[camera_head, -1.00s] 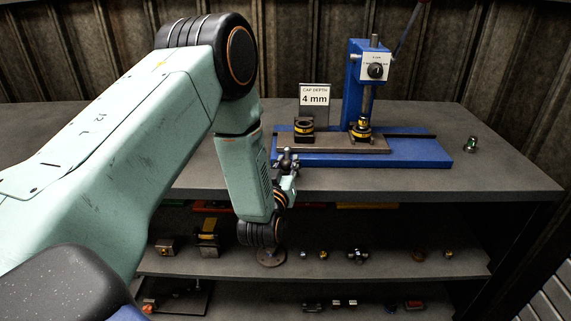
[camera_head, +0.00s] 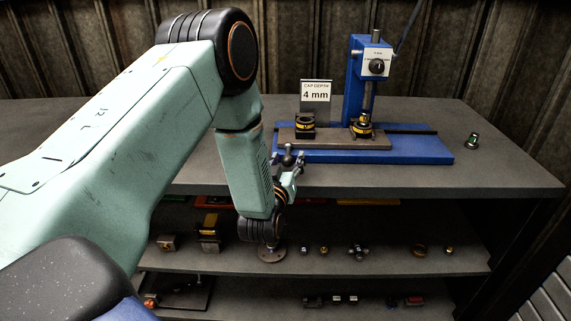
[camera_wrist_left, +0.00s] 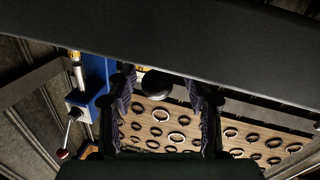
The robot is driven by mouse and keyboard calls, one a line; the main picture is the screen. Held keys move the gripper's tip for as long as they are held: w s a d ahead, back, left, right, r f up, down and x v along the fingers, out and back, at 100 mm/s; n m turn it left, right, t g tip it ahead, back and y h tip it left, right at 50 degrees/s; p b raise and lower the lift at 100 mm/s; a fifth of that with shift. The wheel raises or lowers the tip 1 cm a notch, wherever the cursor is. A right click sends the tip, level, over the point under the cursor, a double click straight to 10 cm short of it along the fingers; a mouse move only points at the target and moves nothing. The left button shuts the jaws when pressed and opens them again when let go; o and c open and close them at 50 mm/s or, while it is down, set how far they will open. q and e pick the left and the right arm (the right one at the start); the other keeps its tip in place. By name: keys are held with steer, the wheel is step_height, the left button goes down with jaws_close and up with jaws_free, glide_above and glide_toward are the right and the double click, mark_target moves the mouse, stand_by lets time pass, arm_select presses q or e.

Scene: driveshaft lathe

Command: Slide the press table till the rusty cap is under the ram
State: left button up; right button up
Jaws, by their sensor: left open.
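The blue press (camera_head: 355,85) stands on the bench top, its ram (camera_head: 367,96) pointing down. The brown press table (camera_head: 340,142) lies on the blue base and carries two dark holders with yellow bands. The left holder (camera_head: 305,127) stands clear of the ram, in front of the sign. The right holder (camera_head: 361,128) with a brassy top is under the ram. I cannot tell which holds the rusty cap. A dark ball knob (camera_head: 288,149) is at the table's left end. My left gripper (camera_head: 290,180) is open below it; in the wrist view the knob (camera_wrist_left: 157,83) appears between its fingers. My right gripper is not in view.
A sign (camera_head: 315,92) reading "CAP DEPTH 4 mm" stands behind the left holder. A small green and silver part (camera_head: 472,141) is on the bench at right. Shelves (camera_head: 380,262) below hold several small parts. The front bench edge is near my left gripper.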

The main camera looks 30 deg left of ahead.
arm_select(q)
steer(key=v, duration=1.2)
steer(key=s+d+f+m+g+h, duration=0.2)
steer(key=s+f+g, duration=0.3)
steer(key=f, duration=0.3)
steer(key=s+d+f+m+g+h, duration=0.1)
steer(key=s+d+f+g+h, duration=0.2)
steer(key=f, duration=0.5)
steer(key=s+d+f+m+g, duration=0.1)
steer(key=s+d+f+g, duration=0.1)
steer(key=s, duration=0.8)
steer(key=s+d+f+m+g+h, duration=0.1)
steer(key=s+f+g, duration=0.4)
steer(key=s, duration=0.6)
steer(key=shift+s+d+f+m+g, duration=0.25)
steer(key=shift+d+m+g, duration=0.15)
steer(key=shift+d+g, duration=0.45)
